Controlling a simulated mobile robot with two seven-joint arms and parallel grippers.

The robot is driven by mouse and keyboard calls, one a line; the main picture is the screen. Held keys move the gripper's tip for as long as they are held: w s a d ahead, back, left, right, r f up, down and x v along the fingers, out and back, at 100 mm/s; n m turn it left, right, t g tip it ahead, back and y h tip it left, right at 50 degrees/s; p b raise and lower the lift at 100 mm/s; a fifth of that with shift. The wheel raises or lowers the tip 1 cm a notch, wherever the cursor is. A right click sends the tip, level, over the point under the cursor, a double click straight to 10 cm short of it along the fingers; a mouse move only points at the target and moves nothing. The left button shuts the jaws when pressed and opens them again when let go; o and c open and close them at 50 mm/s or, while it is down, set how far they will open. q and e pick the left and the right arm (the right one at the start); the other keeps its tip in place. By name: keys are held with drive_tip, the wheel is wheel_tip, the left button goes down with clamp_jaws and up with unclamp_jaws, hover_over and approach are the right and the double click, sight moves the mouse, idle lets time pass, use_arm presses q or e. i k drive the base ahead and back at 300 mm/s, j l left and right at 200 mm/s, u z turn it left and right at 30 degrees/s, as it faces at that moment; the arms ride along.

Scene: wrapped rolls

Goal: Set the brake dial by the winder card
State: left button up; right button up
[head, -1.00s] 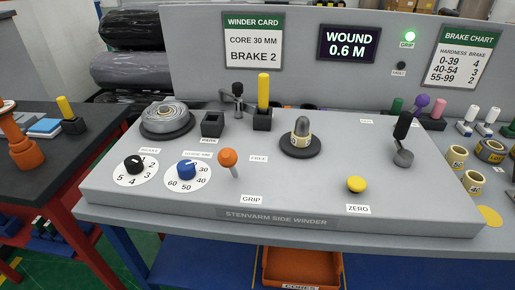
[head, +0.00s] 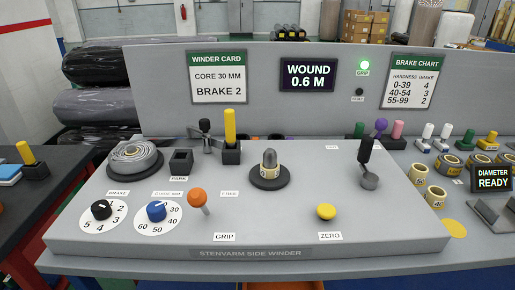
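The brake dial (head: 102,210) is a black knob on a white numbered disc at the front left of the grey winder panel. Its pale mark appears to point up and right, near the top of the scale; the exact number is too small to tell. The 2, 3, 4 and 5 show around it. The winder card (head: 219,78) on the upright board reads CORE 30 MM, BRAKE 2. The brake chart (head: 411,81) lists 0-39 as 4, 40-54 as 3, 55-99 as 2. Neither of my grippers is in view.
Right of the brake dial are a blue-knobbed dial (head: 157,211), an orange-topped grip lever (head: 197,197) and a yellow zero button (head: 326,212). A grey roll (head: 135,157) lies behind the dial. The display (head: 308,75) reads WOUND 0.6 M.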

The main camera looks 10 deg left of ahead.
sight(101, 210)
drive_tip(key=j+u, duration=0.1)
drive_tip(key=u, duration=0.7)
drive_tip(key=i+j+u, duration=0.1)
drive_tip(key=u, duration=0.3)
